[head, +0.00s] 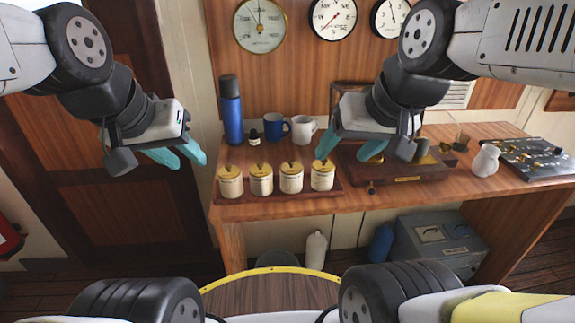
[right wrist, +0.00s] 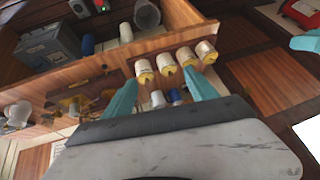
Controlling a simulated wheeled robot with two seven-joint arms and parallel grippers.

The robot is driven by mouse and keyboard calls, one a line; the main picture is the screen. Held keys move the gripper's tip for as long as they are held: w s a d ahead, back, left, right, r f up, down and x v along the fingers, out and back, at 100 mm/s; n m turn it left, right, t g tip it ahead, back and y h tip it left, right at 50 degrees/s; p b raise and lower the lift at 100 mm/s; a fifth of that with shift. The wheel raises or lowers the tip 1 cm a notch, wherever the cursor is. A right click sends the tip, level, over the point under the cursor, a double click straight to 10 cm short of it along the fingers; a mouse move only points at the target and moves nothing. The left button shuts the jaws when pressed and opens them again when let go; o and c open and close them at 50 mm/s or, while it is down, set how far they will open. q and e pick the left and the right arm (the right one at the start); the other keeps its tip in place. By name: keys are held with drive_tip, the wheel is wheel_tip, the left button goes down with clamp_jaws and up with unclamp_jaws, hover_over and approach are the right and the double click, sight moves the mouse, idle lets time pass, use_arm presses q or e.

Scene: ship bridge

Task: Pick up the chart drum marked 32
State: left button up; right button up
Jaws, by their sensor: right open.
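Several cream chart drums with yellow lids stand upright in a row on the desk, among them the leftmost drum (head: 231,184), two middle drums (head: 261,181) (head: 291,179) and the rightmost drum (head: 322,177). Their labels are too small to read, so I cannot tell which is marked 32. The row also shows in the right wrist view, with an end drum (right wrist: 144,73). My right gripper (head: 348,147) is open and empty, above and near the rightmost drum; its spread fingers show in the right wrist view (right wrist: 160,92). My left gripper (head: 181,155) is open and empty, left of the row.
The drums stand on a dark red tray (head: 285,202). A brass-fitted wooden stand (head: 410,181) lies right, then a white jug (head: 486,160).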

drive_tip(key=w+g, duration=0.2)
drive_tip(key=w, duration=0.5)
drive_tip(key=n+g+h, duration=0.2)
drive_tip(key=g, duration=0.2)
approach(291, 161)
wheel_tip(291, 161, down, 8)
drive_tip(key=shift+w+a+f, duration=0.1)
drive_tip(key=shift+w+f, duration=0.05)
wheel_tip(291, 161, down, 8)
drive_tip(key=shift+f, duration=0.1)
drive_tip(key=c, duration=1.2)
